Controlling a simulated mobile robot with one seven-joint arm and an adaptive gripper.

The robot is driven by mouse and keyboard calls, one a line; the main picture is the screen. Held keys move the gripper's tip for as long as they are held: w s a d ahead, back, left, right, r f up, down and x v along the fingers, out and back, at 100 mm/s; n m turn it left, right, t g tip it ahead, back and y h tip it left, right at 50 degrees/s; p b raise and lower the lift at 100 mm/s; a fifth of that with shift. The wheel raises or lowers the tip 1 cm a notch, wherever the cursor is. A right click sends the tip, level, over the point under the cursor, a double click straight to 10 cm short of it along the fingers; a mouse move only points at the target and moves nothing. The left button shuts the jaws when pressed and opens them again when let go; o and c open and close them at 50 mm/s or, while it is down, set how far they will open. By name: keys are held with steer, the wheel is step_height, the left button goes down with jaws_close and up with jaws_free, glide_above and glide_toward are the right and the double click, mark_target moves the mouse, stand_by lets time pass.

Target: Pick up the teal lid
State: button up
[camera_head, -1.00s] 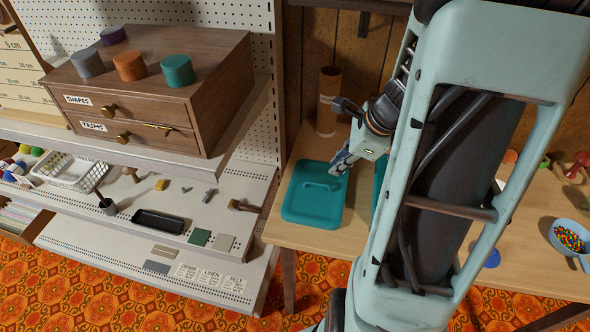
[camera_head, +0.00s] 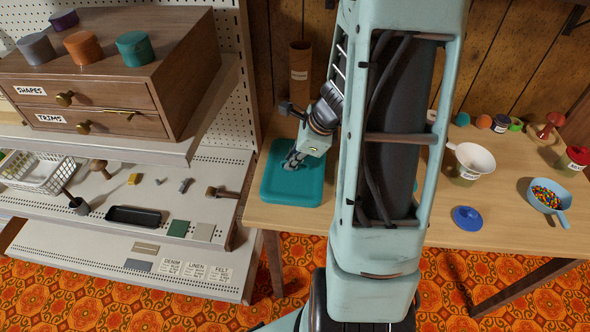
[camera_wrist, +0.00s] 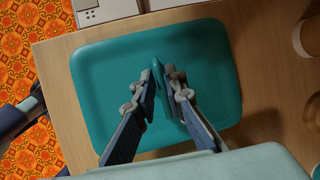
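The teal lid (camera_head: 311,189) is a rounded rectangle lying flat near the left end of the wooden table, under my gripper (camera_head: 294,160). In the wrist view the lid (camera_wrist: 103,75) fills the middle, with its raised handle (camera_wrist: 157,68) running roughly up and down the picture. My gripper (camera_wrist: 161,76) is over the lid's middle, one finger on each side of the handle. The fingertips are close to the handle; I cannot tell whether they press on it. My arm hides part of the table right of the lid.
A brown cylinder (camera_head: 300,87) stands behind the lid. A shelf unit with a drawer box (camera_head: 188,72) is to the left. On the table's right are a blue lid (camera_head: 467,218), a white funnel (camera_head: 475,157) and a blue scoop of beads (camera_head: 562,213).

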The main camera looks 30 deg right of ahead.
jaws_close()
steer(key=shift+r, duration=0.15)
